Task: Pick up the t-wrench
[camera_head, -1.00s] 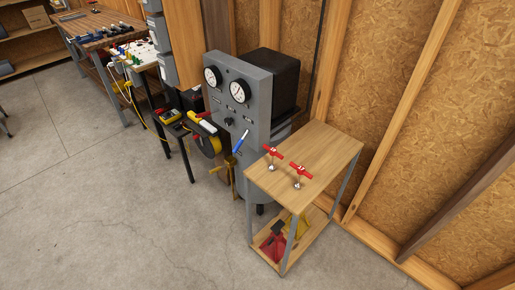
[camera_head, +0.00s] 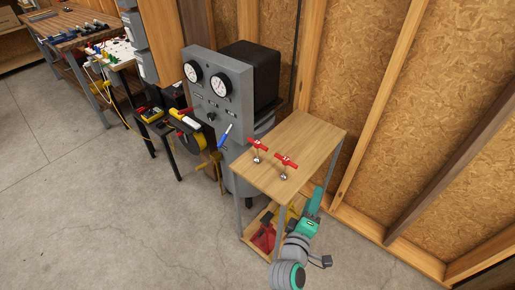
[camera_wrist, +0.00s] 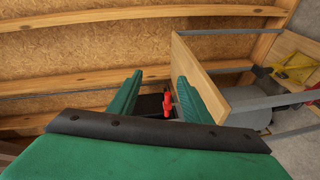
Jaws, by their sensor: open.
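Two t-wrenches with red T-shaped handles stand upright on the small wooden table (camera_head: 305,140). One t-wrench (camera_head: 257,144) is farther left and back, the other t-wrench (camera_head: 286,161) nearer. My green gripper (camera_head: 317,196) is at the table's right front side, apart from both wrenches. In the wrist view my gripper (camera_wrist: 158,79) is open, its two green fingers spread and empty. A red handle (camera_wrist: 168,104) shows beyond and between the fingers, close to the right finger in the picture. Which wrench it belongs to, I cannot tell.
The tabletop edge (camera_wrist: 202,75) appears steeply tilted beside the right finger. A lower shelf holds red and yellow items (camera_head: 264,238). A grey gauge machine (camera_head: 212,95) stands behind the table's left. The wooden wall (camera_head: 370,70) is to the right. Floor (camera_head: 120,230) at the left is clear.

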